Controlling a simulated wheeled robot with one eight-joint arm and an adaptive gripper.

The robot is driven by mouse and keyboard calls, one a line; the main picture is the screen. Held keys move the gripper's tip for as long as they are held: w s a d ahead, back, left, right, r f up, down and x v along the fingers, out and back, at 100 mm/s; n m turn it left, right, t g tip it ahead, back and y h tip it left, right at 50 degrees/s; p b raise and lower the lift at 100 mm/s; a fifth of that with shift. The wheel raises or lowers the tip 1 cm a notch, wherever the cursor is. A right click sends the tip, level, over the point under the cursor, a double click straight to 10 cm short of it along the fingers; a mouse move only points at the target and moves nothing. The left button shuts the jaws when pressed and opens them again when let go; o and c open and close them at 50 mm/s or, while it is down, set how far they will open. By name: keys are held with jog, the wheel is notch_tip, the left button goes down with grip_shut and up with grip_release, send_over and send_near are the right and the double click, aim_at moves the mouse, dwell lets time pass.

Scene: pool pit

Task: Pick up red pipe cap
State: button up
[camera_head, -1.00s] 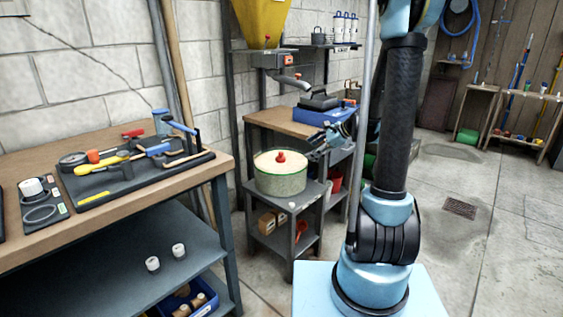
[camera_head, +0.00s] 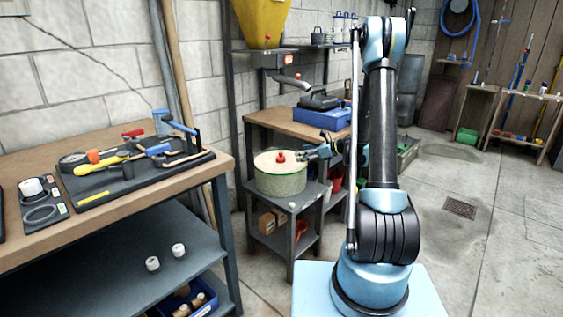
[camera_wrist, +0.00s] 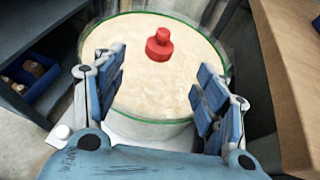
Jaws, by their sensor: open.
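The red pipe cap (camera_wrist: 160,44) stands upright on the pale, sand-coloured top of a round drum (camera_wrist: 150,95) with a green rim. It also shows in the head view (camera_head: 281,156), on the drum (camera_head: 281,182) on the small grey shelf unit. My gripper (camera_wrist: 160,95) is open and empty, its two blue-padded fingers spread on the near side of the cap, one to each side. In the head view my gripper (camera_head: 312,153) is at the right edge of the drum, apart from the cap.
A workbench (camera_head: 215,170) with a black tool board stands at left. A wooden bench (camera_head: 270,123) with a blue case (camera_head: 322,117) is behind the drum. A yellow hopper (camera_head: 262,22) hangs above. A small white piece (camera_head: 292,205) lies on the shelf in front of the drum.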

aim_at(282, 157)
jog(key=x, duration=1.4)
jog(key=shift+f, duration=0.25)
jog(key=shift+c, duration=0.6)
jog(key=c, duration=1)
